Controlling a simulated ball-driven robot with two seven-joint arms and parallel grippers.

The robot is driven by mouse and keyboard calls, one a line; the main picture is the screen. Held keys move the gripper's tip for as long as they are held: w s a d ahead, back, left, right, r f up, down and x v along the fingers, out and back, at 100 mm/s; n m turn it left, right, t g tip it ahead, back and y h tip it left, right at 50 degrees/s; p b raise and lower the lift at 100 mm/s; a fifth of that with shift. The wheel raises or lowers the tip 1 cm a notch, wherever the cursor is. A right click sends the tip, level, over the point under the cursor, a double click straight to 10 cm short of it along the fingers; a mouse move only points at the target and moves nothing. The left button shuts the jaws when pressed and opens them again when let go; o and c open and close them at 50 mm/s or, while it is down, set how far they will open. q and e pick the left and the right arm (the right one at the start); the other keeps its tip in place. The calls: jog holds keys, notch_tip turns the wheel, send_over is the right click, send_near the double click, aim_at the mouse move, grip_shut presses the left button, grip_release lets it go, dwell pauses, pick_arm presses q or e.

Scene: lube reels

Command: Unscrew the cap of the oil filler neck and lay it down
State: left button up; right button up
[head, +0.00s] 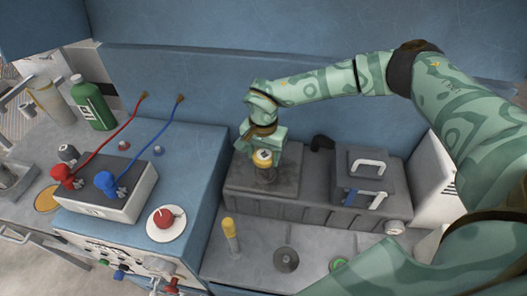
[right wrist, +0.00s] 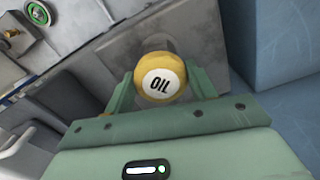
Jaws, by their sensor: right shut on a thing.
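The yellow oil cap (head: 263,157) has a white top and sits over the left part of the dark grey engine block. In the right wrist view the cap (right wrist: 160,78) shows the word OIL on its white disc. My right gripper (head: 264,154) comes down onto the cap from above and behind. Its two fingers (right wrist: 160,85) stand on either side of the cap and are shut on it. My left gripper is not in view.
A dark grey box with a lid and white handle (head: 369,163) stands right of the cap. A yellow-topped stick (head: 228,227) stands in front. On the left are a battery-like box (head: 108,200) with red and blue clamps, a red knob (head: 164,217) and a green bottle (head: 92,105).

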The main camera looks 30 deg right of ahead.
jog(key=shift+s+f, duration=0.3)
jog(key=shift+f, duration=0.05)
jog(key=n+p, duration=0.1)
jog(key=n, duration=0.3)
jog(key=shift+r, duration=0.1)
jog(key=shift+s+d+n, duration=0.1)
jog(key=shift+n, duration=1.6)
jog(key=n, duration=0.3)
jog(key=shift+d, duration=0.1)
jog(key=shift+p, duration=0.35)
